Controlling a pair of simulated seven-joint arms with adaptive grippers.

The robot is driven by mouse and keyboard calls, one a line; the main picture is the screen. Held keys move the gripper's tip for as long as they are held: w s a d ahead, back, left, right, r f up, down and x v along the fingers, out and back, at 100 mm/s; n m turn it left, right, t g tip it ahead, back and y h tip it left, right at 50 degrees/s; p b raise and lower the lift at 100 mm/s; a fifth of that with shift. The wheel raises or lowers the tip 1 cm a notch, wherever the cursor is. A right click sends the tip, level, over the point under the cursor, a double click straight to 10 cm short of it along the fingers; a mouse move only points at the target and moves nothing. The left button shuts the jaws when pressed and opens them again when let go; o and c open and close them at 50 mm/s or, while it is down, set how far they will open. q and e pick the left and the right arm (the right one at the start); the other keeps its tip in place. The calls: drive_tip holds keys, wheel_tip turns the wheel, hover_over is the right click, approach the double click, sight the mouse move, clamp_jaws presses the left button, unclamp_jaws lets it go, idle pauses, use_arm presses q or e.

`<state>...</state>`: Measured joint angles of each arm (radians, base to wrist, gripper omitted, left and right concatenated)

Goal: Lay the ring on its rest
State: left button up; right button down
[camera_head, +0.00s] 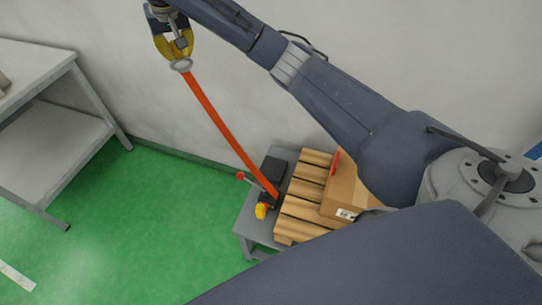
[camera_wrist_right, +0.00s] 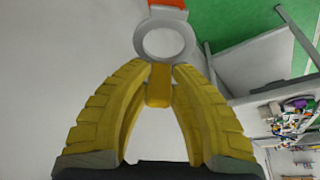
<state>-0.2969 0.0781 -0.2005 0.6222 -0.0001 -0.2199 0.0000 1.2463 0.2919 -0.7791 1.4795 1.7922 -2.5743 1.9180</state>
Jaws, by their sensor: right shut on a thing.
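The ring is a light grey loop (camera_head: 181,64) at the upper end of a long orange strap (camera_head: 222,125). My right gripper (camera_head: 177,53) is shut on the ring's near edge and holds it high in front of the wall. In the right wrist view the ring (camera_wrist_right: 163,43) stands out beyond the yellow fingertips (camera_wrist_right: 159,72), with the strap on its far side. The strap runs down to a dark device (camera_head: 272,169) on a small grey table. I cannot make out the ring's rest for certain. My left gripper is not in view.
A lever with a red knob (camera_head: 241,176) and a yellow part (camera_head: 261,211) are at the device. Beside it a cardboard box (camera_head: 342,190) sits on a wooden pallet (camera_head: 298,207). A grey shelf table (camera_head: 50,75) stands left. The green floor (camera_head: 150,210) between is mostly clear.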

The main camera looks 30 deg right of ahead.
drive_tip(key=w+d+f+m+h, duration=0.1)
drive_tip(key=w+d+f+m, duration=0.15)
drive_tip(key=d+f, duration=0.55)
drive_tip(key=w+d+f+m+h, duration=0.1)
drive_tip(key=d+f+m, duration=0.2)
drive_tip(key=d+f, duration=0.5)
drive_tip(key=s+d+f+m, duration=0.1)
drive_tip(key=s+f, duration=0.4)
drive_tip(key=f, duration=0.6)
drive_tip(key=s+d+f+m+g, duration=0.1)
drive_tip(key=s+d+f, duration=0.3)
drive_tip(key=f, duration=0.7)
drive_tip(key=s+d+f+m+h, duration=0.1)
drive_tip(key=s+d+f, duration=0.1)
drive_tip(key=s+f, duration=0.6)
drive_tip(key=shift+s+d+f+g, duration=0.1)
drive_tip(key=shift+d+f+g, duration=0.05)
drive_tip(key=shift+f, duration=0.55)
drive_tip(key=shift+d+f+g, duration=0.15)
drive_tip(key=shift+f, duration=2.8)
drive_tip(key=shift+f, duration=0.15)
